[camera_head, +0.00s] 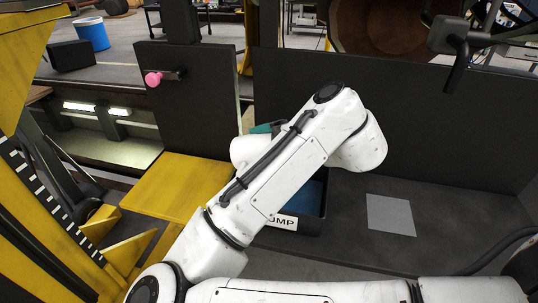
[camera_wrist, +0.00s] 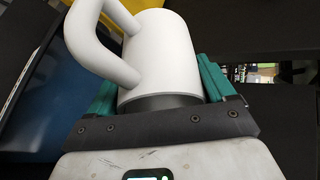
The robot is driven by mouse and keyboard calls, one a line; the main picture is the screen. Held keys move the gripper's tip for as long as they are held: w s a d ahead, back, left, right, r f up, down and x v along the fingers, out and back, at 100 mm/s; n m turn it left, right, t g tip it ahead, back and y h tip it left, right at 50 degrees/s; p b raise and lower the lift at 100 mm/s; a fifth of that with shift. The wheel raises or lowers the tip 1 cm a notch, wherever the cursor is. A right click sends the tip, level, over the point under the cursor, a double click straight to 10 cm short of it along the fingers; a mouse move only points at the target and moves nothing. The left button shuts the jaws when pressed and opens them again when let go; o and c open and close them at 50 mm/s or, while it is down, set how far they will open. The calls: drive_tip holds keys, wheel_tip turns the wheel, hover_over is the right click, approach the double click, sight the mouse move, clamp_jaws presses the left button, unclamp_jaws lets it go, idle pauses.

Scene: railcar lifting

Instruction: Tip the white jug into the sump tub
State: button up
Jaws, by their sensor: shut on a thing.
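The white jug (camera_wrist: 160,60) fills the middle of the wrist view, with its large handle on the left. My gripper (camera_wrist: 156,88) is shut on it, a teal finger on each side of the body. The jug's mouth and contents are not visible, and I cannot tell how far it is tilted. In the head view my arm hides most of the jug, and only a bit of my gripper's teal (camera_head: 263,128) shows. The dark sump tub (camera_head: 309,226), blue inside and with a partly hidden label, sits under my arm. Its blue inside shows left of the jug in the wrist view.
A grey square plate (camera_head: 391,215) lies on the dark deck right of the tub. A yellow platform (camera_head: 177,192) is to the left. A dark upright panel (camera_head: 190,105) carries a pink knob (camera_head: 153,78). A dark wall (camera_head: 430,125) stands behind.

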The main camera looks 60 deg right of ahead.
drive_tip(key=shift+w+f+n+g+b, duration=0.25)
drive_tip(key=shift+f+n+g+b, duration=0.1)
drive_tip(key=shift+g, duration=0.45)
drive_tip(key=shift+a+r+g+h+p, duration=0.1)
drive_tip(key=shift+r+g+h+p, duration=0.4)
drive_tip(key=shift+g+p, duration=0.45)
drive_tip(key=g+p, duration=0.1)
drive_tip(key=g, duration=0.1)
drive_tip(key=n+g+h+p, duration=0.1)
drive_tip(key=p, duration=0.1)
drive_tip(key=shift+w+r+g, duration=0.15)
drive_tip(key=shift+r+g, duration=0.05)
drive_tip(key=shift+g, duration=0.15)
drive_tip(key=g+p, duration=0.2)
drive_tip(key=p, duration=0.1)
drive_tip(key=h+p, duration=0.1)
drive_tip(key=shift+s+r+n+g+p, duration=0.25)
drive_tip(key=shift+r+g+p, duration=0.1)
drive_tip(key=shift+r+g, duration=0.05)
drive_tip(key=shift+s+r+g+h, duration=0.15)
drive_tip(key=shift+g+h, duration=0.15)
drive_tip(key=shift+g, duration=0.8)
